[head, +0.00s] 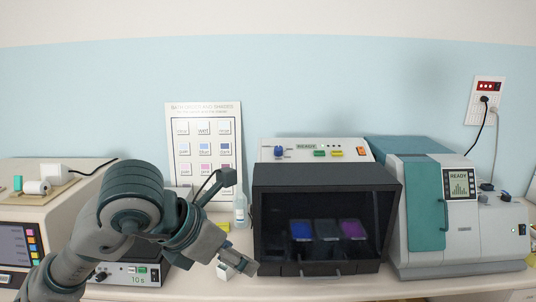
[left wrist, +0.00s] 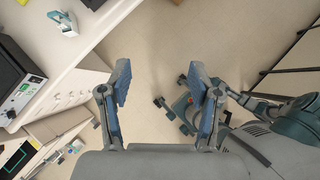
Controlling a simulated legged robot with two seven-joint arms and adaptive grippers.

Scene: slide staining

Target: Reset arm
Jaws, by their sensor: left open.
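My left arm reaches in from the lower left in the head view. Its gripper (head: 230,222) is open and empty, in front of the counter and to the left of the dark staining box. My right gripper is not in view.
A dark-windowed box (head: 325,262) holds blue, dark and purple containers. A white and teal machine (head: 455,235) stands right of it. A clear bottle (head: 240,212) stands behind my gripper. A beige device (head: 55,225) is at left. Open floor (left wrist: 165,40) shows below my wrist.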

